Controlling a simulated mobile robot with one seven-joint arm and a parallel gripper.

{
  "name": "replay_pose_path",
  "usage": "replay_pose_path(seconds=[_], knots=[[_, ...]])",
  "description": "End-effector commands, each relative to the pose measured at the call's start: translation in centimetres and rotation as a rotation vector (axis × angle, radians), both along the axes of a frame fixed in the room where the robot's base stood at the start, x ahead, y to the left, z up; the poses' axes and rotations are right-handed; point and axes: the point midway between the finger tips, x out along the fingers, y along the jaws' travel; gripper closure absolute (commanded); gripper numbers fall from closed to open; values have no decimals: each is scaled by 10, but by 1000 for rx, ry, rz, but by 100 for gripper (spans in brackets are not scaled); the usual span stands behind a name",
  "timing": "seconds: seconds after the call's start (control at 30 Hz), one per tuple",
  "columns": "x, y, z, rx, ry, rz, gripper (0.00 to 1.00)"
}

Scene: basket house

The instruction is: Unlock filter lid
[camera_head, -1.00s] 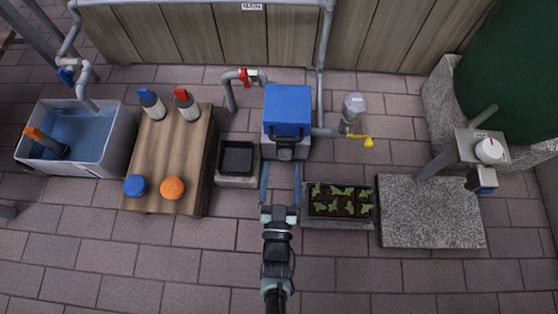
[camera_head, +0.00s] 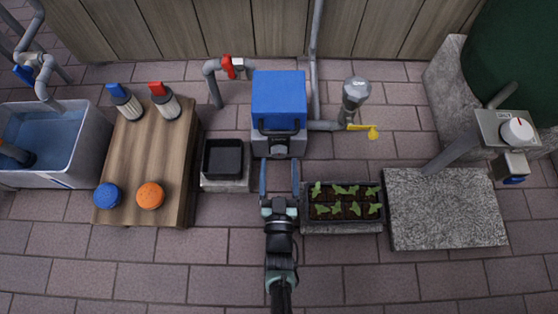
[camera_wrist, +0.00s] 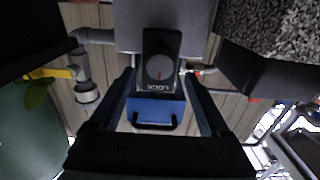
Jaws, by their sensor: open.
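The filter is a grey box with a blue lid (camera_head: 278,95) that is closed and has a black handle on its front. A round grey knob (camera_head: 279,149) sits on the box front below the handle. In the wrist view the knob (camera_wrist: 160,67) is on a dark plate with an upside-down label that seems to read LOCK, and the blue lid (camera_wrist: 155,108) shows beyond it. My gripper (camera_head: 279,172) is open and empty, its two blue fingers pointing at the box front. In the wrist view the fingers (camera_wrist: 160,78) lie on either side of the knob, apparently apart from it.
A black tray (camera_head: 241,158) on a block stands left of the filter. A planter with seedlings (camera_head: 341,226) is close to the right of my gripper. A yellow-handled valve (camera_head: 364,129) is right of the filter. A wooden table (camera_head: 150,135) holds cartridges and caps. The front paving is clear.

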Motion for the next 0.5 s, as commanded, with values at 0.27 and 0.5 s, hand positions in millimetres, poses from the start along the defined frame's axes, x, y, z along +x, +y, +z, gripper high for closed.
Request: replay_pose_path(seconds=[0.27, 0.5], knots=[[25, 0, -1, 0, -1, 0, 20], [26, 0, 0, 0, 0, 0, 20]])
